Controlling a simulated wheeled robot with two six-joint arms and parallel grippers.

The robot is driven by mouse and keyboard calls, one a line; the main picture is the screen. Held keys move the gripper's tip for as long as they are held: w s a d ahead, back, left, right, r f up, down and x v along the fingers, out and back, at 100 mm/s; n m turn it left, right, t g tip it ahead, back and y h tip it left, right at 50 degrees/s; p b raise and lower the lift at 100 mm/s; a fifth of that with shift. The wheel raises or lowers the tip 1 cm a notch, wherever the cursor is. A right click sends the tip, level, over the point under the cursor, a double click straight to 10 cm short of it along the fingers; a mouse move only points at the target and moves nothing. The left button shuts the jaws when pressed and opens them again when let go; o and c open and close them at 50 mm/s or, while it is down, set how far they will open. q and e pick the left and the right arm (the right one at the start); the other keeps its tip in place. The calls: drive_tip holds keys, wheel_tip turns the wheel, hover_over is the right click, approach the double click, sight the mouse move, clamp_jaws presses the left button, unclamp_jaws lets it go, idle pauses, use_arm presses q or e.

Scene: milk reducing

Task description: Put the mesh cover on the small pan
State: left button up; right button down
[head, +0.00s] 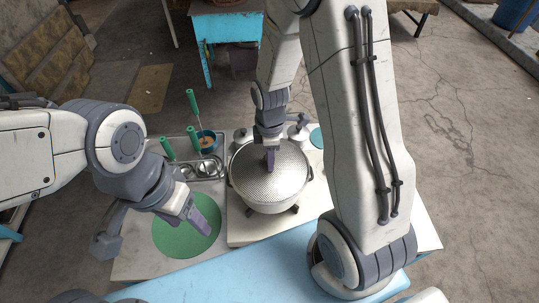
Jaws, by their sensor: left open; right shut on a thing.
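The mesh cover (268,180) is a round, silver, dotted disc. It lies over the top of the silver pan (270,205), which stands on the stove and has side handles. The cover looks level, but I cannot tell whether it touches the rim all round. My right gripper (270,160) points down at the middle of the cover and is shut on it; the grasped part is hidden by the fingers. My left gripper (197,222) is open and empty above a green round mat (172,240), left of the pan.
A small blue pot (208,137) with brown contents and several green-handled utensils (192,102) stand behind, to the left. A small white-lidded item (297,132) is behind the pan. A light blue surface (220,278) runs along the front. My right arm covers much of the right side.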

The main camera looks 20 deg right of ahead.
drive_tip(key=shift+f, duration=0.65)
drive_tip(key=shift+f+b, duration=0.55)
drive_tip(key=shift+b, duration=0.15)
drive_tip(key=shift+c, duration=2.2)
unclamp_jaws()
wheel_tip(320, 180, up, 10)
drive_tip(key=shift+r+b, duration=0.25)
drive_tip(key=shift+b, duration=0.5)
